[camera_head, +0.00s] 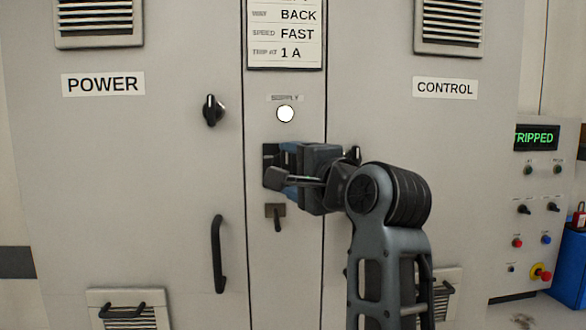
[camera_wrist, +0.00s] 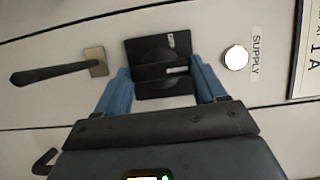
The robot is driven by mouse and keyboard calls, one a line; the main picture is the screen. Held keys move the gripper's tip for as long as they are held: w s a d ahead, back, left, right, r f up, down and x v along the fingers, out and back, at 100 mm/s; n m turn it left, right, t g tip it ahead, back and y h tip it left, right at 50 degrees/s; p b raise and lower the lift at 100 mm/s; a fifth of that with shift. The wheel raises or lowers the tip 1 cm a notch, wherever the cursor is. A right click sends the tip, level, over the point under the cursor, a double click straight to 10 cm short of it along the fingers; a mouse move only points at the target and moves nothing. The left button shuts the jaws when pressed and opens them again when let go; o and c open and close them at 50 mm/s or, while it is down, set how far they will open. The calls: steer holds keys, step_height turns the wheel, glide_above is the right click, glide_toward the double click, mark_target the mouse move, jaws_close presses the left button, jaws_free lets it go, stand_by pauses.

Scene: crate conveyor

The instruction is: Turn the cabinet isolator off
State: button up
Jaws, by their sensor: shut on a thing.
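The cabinet isolator is a black square plate with a black handle across it, on the narrow centre panel. In the head view its plate (camera_head: 268,152) is mostly hidden behind my gripper (camera_head: 284,168). In the wrist view the isolator (camera_wrist: 150,48) sits between the blue fingers of my gripper (camera_wrist: 160,74), which is shut on its handle. Small pale marks show on the handle and plate, too small to read. A round white lamp (camera_head: 285,114) labelled SUPPLY looks lit above the isolator; it also shows in the wrist view (camera_wrist: 236,58).
A small lever on a brass plate (camera_head: 275,210) is just below the isolator. Black knobs (camera_head: 212,110) and a door handle (camera_head: 217,254) stick out nearby. A control box at right has a green TRIPPED display (camera_head: 536,138). A blue box (camera_head: 568,272) stands at the far right.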

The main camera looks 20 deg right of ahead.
steer(key=n+p, duration=0.1)
steer(key=p, duration=0.1)
steer(key=n+g+p, duration=0.1)
steer(key=p, duration=0.1)
steer(key=shift+r+n, duration=0.3)
steer(key=shift+r, duration=0.1)
steer(key=n+g+h+p, duration=0.1)
steer(key=n, duration=0.2)
steer(key=shift+a+f+g+p, duration=0.1)
steer(key=shift+g+p, duration=0.2)
steer(key=shift+p, duration=0.1)
steer(key=n+h, duration=0.1)
steer(key=n, duration=0.1)
steer(key=n+g+h, duration=0.1)
steer(key=n, duration=0.1)
steer(key=shift+w+a+g, duration=0.1)
steer(key=shift+a+g, duration=0.05)
steer(key=shift+g, duration=0.15)
steer(key=n+g+h, duration=0.1)
steer(key=n+h, duration=0.1)
steer(key=n, duration=0.1)
steer(key=shift+a, duration=0.15)
steer(key=shift+n, duration=0.3)
steer(key=o, duration=1)
steer(key=shift+o, duration=0.2)
